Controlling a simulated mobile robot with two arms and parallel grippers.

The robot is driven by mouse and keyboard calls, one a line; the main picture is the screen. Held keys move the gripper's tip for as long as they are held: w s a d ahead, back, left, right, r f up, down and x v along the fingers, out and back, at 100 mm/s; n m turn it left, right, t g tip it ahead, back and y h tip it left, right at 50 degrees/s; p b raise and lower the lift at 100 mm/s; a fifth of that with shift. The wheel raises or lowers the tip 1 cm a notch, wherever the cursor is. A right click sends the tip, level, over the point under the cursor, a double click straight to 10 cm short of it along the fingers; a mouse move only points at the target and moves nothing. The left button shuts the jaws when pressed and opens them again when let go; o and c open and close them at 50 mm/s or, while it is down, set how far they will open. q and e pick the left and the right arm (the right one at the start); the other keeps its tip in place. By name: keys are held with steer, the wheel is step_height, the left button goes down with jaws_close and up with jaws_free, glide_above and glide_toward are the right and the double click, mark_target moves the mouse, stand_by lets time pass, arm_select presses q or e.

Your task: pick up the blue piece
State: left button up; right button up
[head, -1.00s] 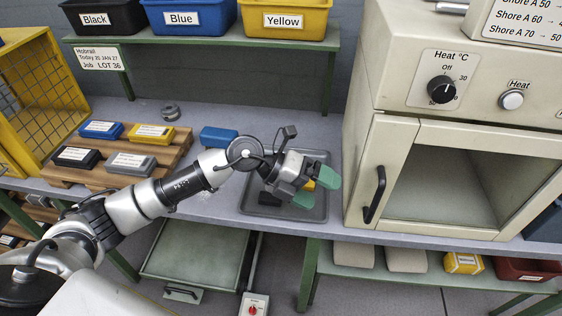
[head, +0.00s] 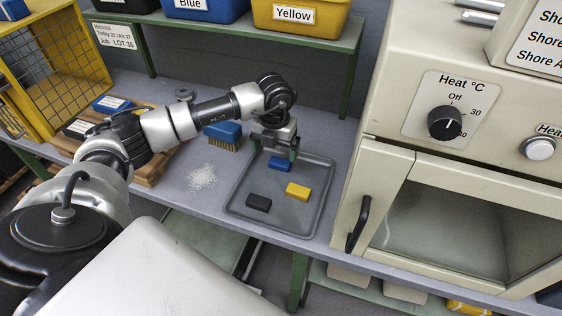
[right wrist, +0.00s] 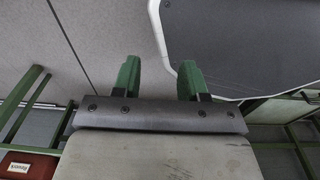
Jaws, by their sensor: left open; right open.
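The blue piece (head: 280,164) lies in the grey tray (head: 318,205), near its far edge, in the head view. A yellow piece (head: 298,191) and a black piece (head: 258,202) lie in the same tray, nearer to me. My left gripper (head: 276,152) points down just over the blue piece, with its green fingers apart; the fingers partly hide the piece's far side. I cannot tell whether the fingers touch it. My right gripper (right wrist: 156,80) shows in the right wrist view, its green fingers wide apart with nothing between them.
A blue brush (head: 223,134) stands left of the tray, by white powder (head: 202,177) on the bench. The oven (head: 400,180) stands close on the right. A shelf (head: 310,40) with colour-labelled bins overhangs the back. A wooden rack (head: 150,168) is partly behind my left arm.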

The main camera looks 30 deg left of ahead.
mark_target(279, 164)
arm_select(q)
steer(key=shift+d+f, duration=0.15)
steer(key=shift+f, duration=0.3)
steer(key=shift+w+d+f, duration=0.15)
steer(key=shift+w+f, duration=0.1)
steer(key=f, duration=0.3)
steer(key=f+p, duration=0.1)
steer(key=shift+w+f, duration=0.25)
steer(key=shift+f, duration=0.25)
steer(key=shift+c, duration=1.6)
steer(key=c, duration=0.7)
arm_select(e)
steer(key=shift+w+d+r, duration=0.15)
steer(key=shift+w+r, duration=0.2)
steer(key=shift+r, duration=0.2)
